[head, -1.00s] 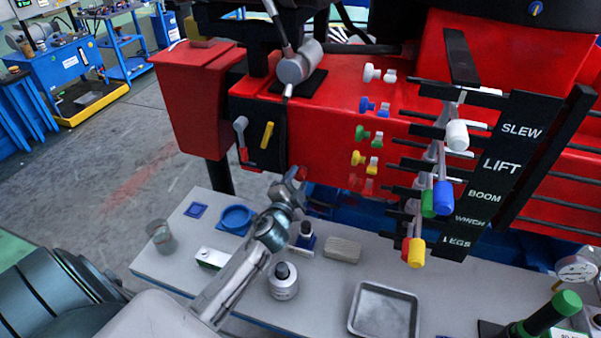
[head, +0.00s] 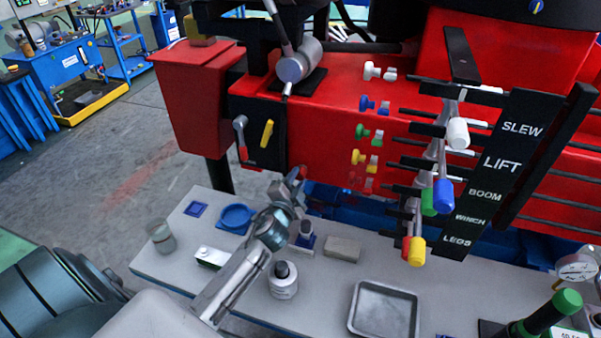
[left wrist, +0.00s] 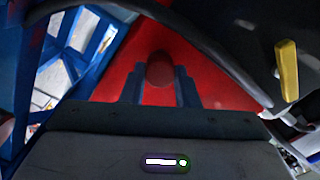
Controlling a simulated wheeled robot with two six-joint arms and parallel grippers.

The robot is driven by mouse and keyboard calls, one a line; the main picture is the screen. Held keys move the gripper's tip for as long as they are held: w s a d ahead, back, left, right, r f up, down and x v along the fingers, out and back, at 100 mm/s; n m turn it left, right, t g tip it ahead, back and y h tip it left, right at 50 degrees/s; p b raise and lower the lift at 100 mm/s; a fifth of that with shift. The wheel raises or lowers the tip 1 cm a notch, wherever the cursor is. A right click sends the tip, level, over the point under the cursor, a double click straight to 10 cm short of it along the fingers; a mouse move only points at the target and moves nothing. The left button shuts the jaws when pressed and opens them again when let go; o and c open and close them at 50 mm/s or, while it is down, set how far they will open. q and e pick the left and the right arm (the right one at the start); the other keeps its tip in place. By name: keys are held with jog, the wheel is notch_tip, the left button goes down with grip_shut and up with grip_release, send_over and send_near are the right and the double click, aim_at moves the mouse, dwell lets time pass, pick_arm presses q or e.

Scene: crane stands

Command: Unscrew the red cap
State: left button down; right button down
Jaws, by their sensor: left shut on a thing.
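The red cap (left wrist: 159,70) is a dark red round piece between the two fingers of my left gripper (left wrist: 160,85) in the left wrist view. The fingers are shut on it from both sides, in front of a red panel. In the head view my left gripper (head: 295,181) reaches to the lower edge of the red crane body (head: 315,130). A small bit of the red cap (head: 303,171) shows at its fingertips there; the rest is hidden by the gripper. My right gripper is in neither view.
Levers with coloured knobs (head: 443,195) stand to the right. A yellow handle (left wrist: 287,70) is near my left gripper.

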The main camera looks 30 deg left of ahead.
pick_arm(q)
jog(key=n+b, duration=0.1)
jog(key=n, duration=0.1)
jog(key=n+b, duration=0.1)
jog(key=b, duration=0.1)
jog(key=shift+f+n, duration=0.2)
jog(key=shift+n, duration=0.2)
jog(key=shift+r+n, duration=0.1)
jog(key=shift+n, duration=0.2)
jog(key=shift+r, duration=0.1)
jog(key=shift+n+b, duration=0.35)
jog(key=shift+n, duration=0.05)
jog(key=n+b, duration=0.3)
jog(key=shift+f, duration=0.25)
jog(key=shift+r+n+b, duration=0.15)
jog(key=shift+n+b, duration=0.2)
jog(key=shift+n, duration=0.45)
jog(key=shift+s+r, duration=0.1)
jog(key=shift+v, duration=2.05)
